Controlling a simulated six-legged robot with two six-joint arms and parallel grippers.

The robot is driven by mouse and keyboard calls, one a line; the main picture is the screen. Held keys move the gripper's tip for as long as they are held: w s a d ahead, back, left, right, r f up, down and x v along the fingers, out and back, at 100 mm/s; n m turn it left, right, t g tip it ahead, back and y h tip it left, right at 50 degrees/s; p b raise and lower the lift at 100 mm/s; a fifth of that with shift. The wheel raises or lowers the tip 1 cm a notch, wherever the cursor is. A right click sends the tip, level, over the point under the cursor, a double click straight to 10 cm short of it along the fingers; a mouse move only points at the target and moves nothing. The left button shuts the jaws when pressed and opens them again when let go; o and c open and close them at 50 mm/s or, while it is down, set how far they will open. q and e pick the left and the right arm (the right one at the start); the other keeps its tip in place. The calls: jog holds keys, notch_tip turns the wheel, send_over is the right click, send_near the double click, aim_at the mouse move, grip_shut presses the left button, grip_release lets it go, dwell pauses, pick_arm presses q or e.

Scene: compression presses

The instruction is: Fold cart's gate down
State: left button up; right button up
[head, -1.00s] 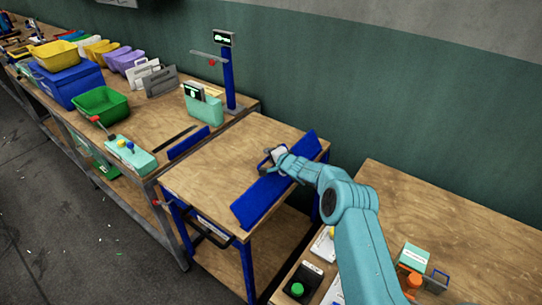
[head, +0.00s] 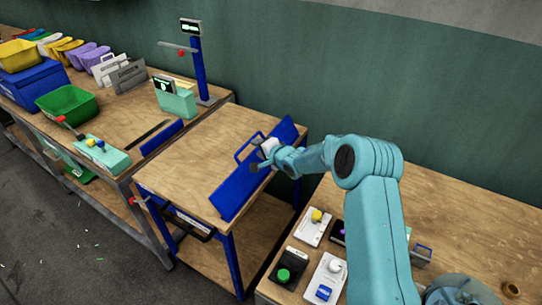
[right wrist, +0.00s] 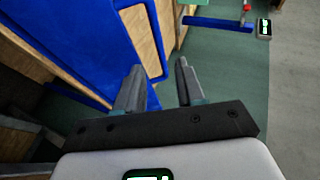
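The cart (head: 180,168) is a wood-topped cart with blue legs, between two benches. Its blue gate (head: 237,190) stands up along the cart's right edge, with a blue loop handle (head: 243,148) on its upper edge. My right gripper (head: 257,165) is at the gate's outer side, close to the handle; the head view does not show whether it touches. In the right wrist view my right gripper (right wrist: 158,75) is open, with nothing between its fingers. The gate (right wrist: 80,45) and the handle (right wrist: 160,72) lie left of and beyond the fingers. My left gripper is not in view.
The left bench (head: 115,112) holds a green bin (head: 68,103), a blue box (head: 35,88) and a post with a display (head: 198,70). The right bench (head: 450,205) holds small devices, including one with a green button (head: 283,274). The cart top is clear.

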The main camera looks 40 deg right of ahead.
jog(key=b+v, duration=0.1)
jog(key=v, duration=0.6)
jog(key=shift+s+r, duration=0.15)
jog(key=c, duration=0.7)
grip_shut()
